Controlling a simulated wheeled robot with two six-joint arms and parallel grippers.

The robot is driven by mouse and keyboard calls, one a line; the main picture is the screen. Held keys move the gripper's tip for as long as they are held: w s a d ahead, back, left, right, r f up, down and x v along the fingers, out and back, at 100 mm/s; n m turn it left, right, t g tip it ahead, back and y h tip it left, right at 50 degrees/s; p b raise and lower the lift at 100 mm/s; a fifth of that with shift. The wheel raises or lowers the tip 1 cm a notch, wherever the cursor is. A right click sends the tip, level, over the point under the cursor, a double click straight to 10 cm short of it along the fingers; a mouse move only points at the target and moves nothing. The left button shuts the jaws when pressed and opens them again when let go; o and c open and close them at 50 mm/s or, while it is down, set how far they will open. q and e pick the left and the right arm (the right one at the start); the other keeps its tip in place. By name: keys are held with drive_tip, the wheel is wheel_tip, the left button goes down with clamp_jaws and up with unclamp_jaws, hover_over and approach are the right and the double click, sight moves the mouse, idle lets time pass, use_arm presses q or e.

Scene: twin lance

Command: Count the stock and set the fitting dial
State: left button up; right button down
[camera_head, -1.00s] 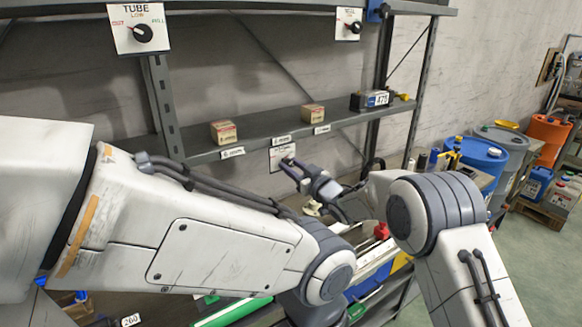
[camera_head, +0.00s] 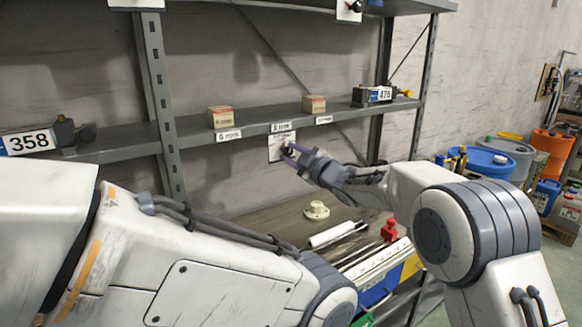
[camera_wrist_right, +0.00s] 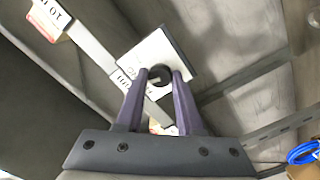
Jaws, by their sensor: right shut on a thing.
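A white dial plate (camera_head: 274,152) hangs just under the shelf's front edge, and it also shows in the wrist view (camera_wrist_right: 147,52). My right gripper (camera_head: 291,152) is at this plate, its purple fingers closed on the dark round knob (camera_wrist_right: 160,74). The plate's lettering is too small to read. Two small cartons, one at left (camera_head: 220,117) and one at right (camera_head: 314,104), stand on the shelf. A dark item labelled 476 (camera_head: 374,96) stands to their right and one labelled 358 (camera_head: 30,141) at far left. My left gripper is out of view; only its arm shows.
The shelf (camera_head: 195,133) carries small white labels. Two higher dial plates are cut off by the top edge, one at right (camera_head: 349,10). Below lie a worktop (camera_head: 270,222), a cream round flanged part (camera_head: 316,210) and a red part (camera_head: 389,230). Drums stand at right.

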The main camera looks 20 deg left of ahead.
drive_tip(key=shift+n+b, duration=1.15)
drive_tip(key=shift+n, duration=0.25)
drive_tip(key=c, duration=0.5)
unclamp_jaws()
drive_tip(key=shift+s+d+b, duration=0.25)
drive_tip(key=shift+d+b, duration=0.1)
drive_tip(key=shift+d, duration=0.05)
drive_tip(key=b+v, duration=0.3)
drive_tip(key=v, duration=0.6)
drive_tip(key=shift+s+d, duration=0.15)
drive_tip(key=shift+d, duration=0.05)
